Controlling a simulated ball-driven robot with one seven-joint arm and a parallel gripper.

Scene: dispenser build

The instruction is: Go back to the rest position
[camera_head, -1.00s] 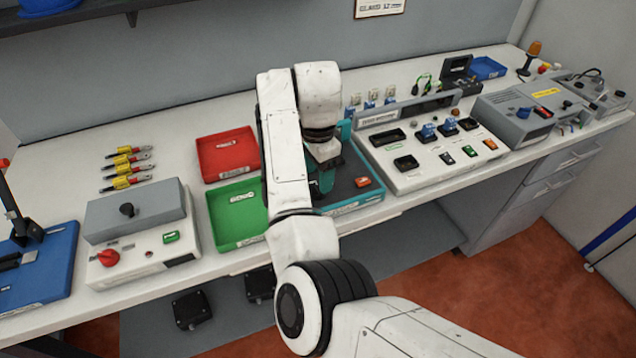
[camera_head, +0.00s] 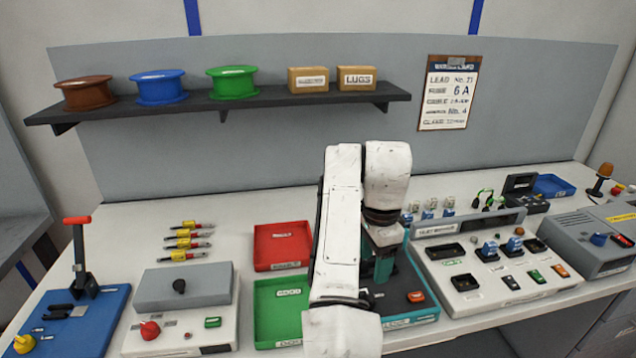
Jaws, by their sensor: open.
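My gripper (camera_head: 384,272) hangs from my white arm over the teal-edged tray (camera_head: 425,313) at the middle of the bench. It points down, and its fingers are partly hidden by the arm. I see nothing held in it. An orange part (camera_head: 416,297) lies in the tray to the right of the gripper. My arm covers the tray's left side and a strip of bench beside the green tray (camera_head: 278,309).
A red tray (camera_head: 282,246) lies behind the green one. A grey-lidded box (camera_head: 183,290) and a blue lever press (camera_head: 78,290) stand left. The test console (camera_head: 490,265) stands close on the right. A shelf (camera_head: 225,104) with spools and boxes hangs above.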

